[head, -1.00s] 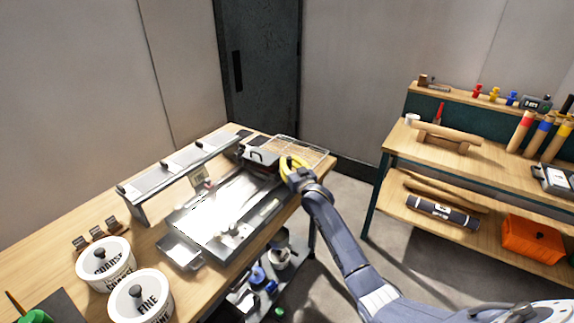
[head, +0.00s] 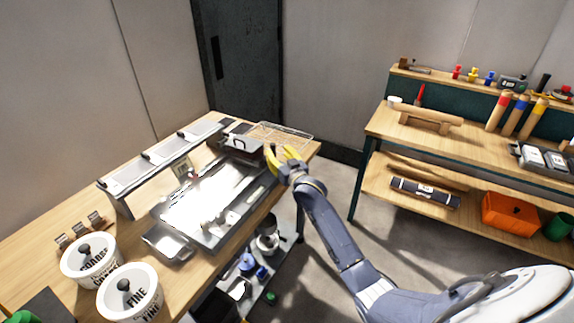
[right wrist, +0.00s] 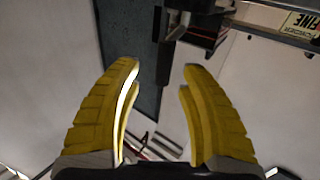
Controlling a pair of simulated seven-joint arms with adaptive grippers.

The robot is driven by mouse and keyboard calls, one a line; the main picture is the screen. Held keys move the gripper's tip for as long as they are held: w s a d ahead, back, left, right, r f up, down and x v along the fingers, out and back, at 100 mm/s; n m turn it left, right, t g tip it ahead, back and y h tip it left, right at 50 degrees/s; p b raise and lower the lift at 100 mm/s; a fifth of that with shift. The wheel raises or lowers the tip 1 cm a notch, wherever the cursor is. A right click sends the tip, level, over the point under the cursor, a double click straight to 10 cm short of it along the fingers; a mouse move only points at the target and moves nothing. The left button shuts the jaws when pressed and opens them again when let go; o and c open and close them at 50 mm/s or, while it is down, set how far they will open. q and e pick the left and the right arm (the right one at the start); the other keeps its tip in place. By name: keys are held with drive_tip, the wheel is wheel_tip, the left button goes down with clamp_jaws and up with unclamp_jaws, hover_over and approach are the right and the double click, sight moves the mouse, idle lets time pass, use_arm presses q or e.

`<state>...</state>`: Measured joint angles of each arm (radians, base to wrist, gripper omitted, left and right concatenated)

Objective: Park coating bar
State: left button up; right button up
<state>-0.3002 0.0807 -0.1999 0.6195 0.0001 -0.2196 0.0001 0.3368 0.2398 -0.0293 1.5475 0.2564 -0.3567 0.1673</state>
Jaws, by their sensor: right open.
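A flat metal coating bed (head: 205,205) with a bright, glaring top lies on the wooden bench in the head view. A dark carriage with a handle (head: 242,146) sits across its far end. I cannot clearly tell the coating bar apart from it. My right gripper (head: 279,153) has yellow fingers and is just right of the carriage. In the right wrist view the gripper (right wrist: 162,70) is open, with nothing between its fingers. A dark block with a short rod (right wrist: 198,24) shows beyond the fingertips, at upper right. My left gripper is not in view.
A raised rack (head: 165,160) runs behind the bed, and a wire tray (head: 280,135) lies at the far bench end. Tubs marked COARSE (head: 92,262) and FINE (head: 130,292) stand at the near left. A second bench (head: 385,125) stands right, across open floor.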

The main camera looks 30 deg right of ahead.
drive_tip(key=s, duration=0.8)
idle(0.4)
